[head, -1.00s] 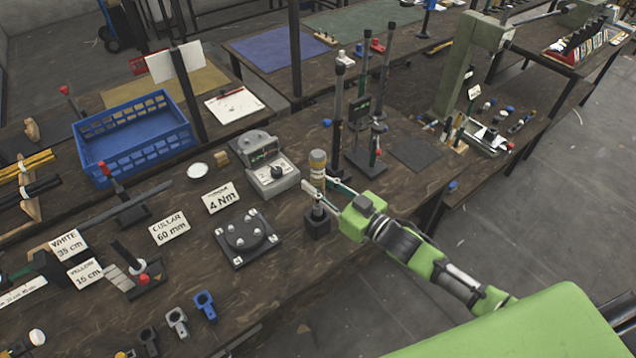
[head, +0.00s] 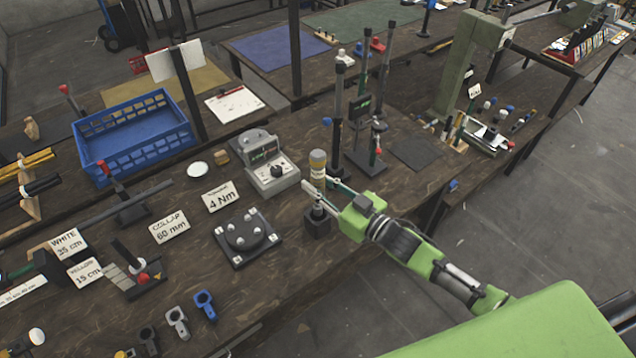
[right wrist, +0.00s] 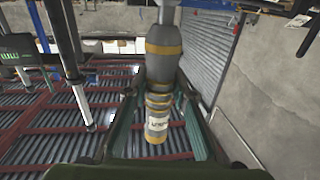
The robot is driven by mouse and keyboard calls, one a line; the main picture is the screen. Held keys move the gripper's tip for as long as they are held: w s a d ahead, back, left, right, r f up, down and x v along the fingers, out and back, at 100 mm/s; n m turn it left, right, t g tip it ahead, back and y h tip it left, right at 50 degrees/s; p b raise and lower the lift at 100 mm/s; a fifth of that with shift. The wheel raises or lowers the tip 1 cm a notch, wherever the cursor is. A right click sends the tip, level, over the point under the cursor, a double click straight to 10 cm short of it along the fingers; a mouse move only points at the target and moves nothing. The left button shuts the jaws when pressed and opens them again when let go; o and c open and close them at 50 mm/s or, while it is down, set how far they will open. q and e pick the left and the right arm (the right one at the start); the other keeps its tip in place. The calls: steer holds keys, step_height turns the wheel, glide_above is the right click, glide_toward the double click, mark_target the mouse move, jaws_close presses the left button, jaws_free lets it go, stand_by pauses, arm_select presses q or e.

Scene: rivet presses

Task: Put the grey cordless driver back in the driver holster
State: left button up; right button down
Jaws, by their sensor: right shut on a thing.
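The grey cordless driver (head: 317,162) stands upright at the front of the bench, grey with yellow bands. My right gripper (head: 319,188) is shut on it from the right, with its fingers on either side of the body. The right wrist view also shows the driver (right wrist: 162,68) between the gripper's fingers (right wrist: 158,105). The black block directly below, which looks like the driver holster (head: 317,224), stands on the bench. The driver's lower end meets or is just above the block's top; I cannot tell how deep it sits. My left gripper is out of view.
A grey torque tester (head: 272,172) and a black round fixture (head: 246,238) stand to the left. Tall upright posts (head: 363,125) rise close behind the driver. A dark mat (head: 415,152) lies to the right. A blue crate (head: 132,135) is at the back left.

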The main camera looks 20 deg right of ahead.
mark_target(321, 206)
steer(key=shift+f+b, duration=3)
steer(key=shift+f, duration=0.7)
steer(key=c, duration=1.6)
jaws_free()
steer(key=shift+r, duration=0.1)
steer(key=shift+c, duration=0.2)
steer(key=shift+f, duration=0.25)
steer(key=v, duration=1.2)
steer(key=shift+r, duration=0.15)
